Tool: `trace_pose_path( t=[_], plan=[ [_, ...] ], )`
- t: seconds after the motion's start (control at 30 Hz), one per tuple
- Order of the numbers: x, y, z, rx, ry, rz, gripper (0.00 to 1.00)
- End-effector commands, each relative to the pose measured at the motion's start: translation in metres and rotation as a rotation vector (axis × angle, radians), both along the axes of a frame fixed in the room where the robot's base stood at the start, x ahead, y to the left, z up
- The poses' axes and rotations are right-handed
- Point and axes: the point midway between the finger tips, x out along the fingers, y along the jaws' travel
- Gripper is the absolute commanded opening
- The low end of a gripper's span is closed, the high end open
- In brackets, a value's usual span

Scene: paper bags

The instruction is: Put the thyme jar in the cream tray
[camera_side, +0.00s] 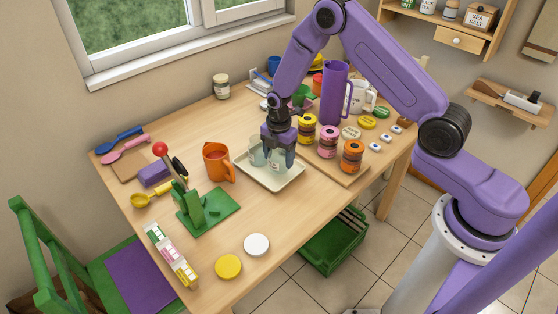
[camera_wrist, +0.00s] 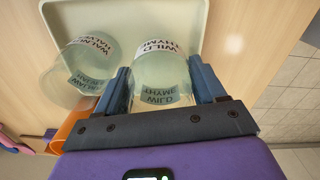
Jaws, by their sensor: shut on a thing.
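The thyme jar, pale green glass labelled WILD THYME (camera_wrist: 160,72), is between the fingers of my gripper (camera_wrist: 162,85) in the wrist view. My gripper (camera_side: 278,152) is shut on it, pointing down over the cream tray (camera_side: 284,184). In the side view the thyme jar (camera_side: 275,165) is partly hidden by the fingers and is low over the tray floor; I cannot tell whether its base touches. The cream tray also shows in the wrist view (camera_wrist: 120,14).
A second jar, labelled WALNUT HALVES (camera_wrist: 82,70), is in the tray close beside the thyme jar, to its left. An orange mug (camera_side: 217,163) stands left of the tray. Pink (camera_side: 328,142) and orange (camera_side: 352,156) jars stand on a board at right.

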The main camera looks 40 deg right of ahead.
Motion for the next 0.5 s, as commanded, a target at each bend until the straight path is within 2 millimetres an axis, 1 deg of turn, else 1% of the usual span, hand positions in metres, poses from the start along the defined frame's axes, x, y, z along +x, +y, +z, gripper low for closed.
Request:
trace_pose_path(
  t=[0.03,0.17,0.5],
  plan=[
    [-0.001,0.0,-0.009,0.0,0.005,0.0,0.34],
    [-0.001,0.0,-0.02,0.0,0.002,0.0,0.34],
    [-0.001,0.0,-0.022,0.001,0.0,0.0,0.34]
  ],
)
